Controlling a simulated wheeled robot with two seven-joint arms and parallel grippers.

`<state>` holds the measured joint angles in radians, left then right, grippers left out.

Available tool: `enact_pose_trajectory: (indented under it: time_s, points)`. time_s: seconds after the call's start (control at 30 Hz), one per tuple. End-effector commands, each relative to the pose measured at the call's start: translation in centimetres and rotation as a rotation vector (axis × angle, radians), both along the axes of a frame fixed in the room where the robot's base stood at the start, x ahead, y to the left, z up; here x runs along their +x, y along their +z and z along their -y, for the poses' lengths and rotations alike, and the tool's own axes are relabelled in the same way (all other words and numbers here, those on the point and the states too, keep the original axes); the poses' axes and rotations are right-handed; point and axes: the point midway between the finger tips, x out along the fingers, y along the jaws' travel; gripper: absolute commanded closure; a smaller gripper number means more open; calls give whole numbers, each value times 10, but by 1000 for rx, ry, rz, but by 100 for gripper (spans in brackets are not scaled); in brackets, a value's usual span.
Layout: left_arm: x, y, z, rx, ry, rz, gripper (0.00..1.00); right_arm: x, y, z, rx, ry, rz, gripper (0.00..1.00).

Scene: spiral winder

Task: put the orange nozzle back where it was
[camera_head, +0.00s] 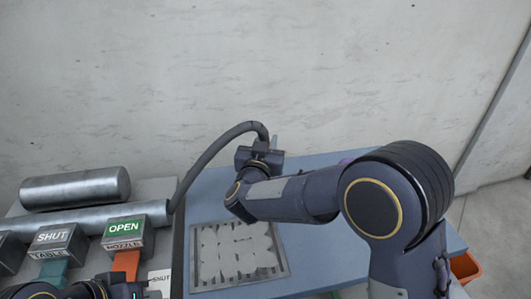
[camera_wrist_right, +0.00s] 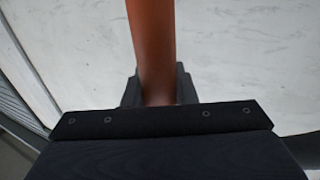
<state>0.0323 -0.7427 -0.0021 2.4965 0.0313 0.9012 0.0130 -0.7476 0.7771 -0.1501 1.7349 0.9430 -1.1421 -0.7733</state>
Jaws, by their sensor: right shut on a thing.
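The orange nozzle (camera_wrist_right: 153,45) is a smooth orange-brown tube in the right wrist view, running up out of the picture from between the fingers. My right gripper (camera_wrist_right: 158,92) is shut on it. In the head view my right gripper (camera_head: 259,156) is over the far part of the blue table, by the end of a dark hose (camera_head: 215,145); the nozzle itself is hidden there. My left gripper (camera_head: 132,291) is at the bottom edge, near the orange lever (camera_head: 125,264) under the OPEN / NOZZLE sign (camera_head: 124,227). Its fingers are too cut off to judge.
A square plate with pale, broken marks (camera_head: 240,284) lies on the blue table (camera_head: 325,262). A SHUT box (camera_head: 55,237) with a teal lever (camera_head: 52,274) stands at left. Behind are a grey pipe (camera_head: 95,218) and a metal cylinder (camera_head: 75,188). An orange bin (camera_head: 466,268) is at right.

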Motion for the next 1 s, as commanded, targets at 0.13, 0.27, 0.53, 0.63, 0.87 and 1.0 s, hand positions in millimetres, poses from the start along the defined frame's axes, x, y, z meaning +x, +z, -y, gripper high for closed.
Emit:
enact_pose_trajectory:
  time_s: [0.13,0.27,0.53,0.63,0.87,1.0]
  points:
    - [0,0,0,0,0,0,100,8,-11,-1,-2,-1,-2,100]
    - [0,-3,0,0,0,0,100,8,-33,-1,-3,0,-4,100]
    - [0,-3,0,0,0,0,100,8,-40,-1,2,0,0,100]
    - [0,-4,0,0,0,0,100,8,-41,-1,2,0,0,100]
    - [0,-5,0,0,0,0,100,8,-43,-1,1,0,-1,57]
    - [0,-5,0,0,0,0,100,8,-43,-1,1,0,-1,53]
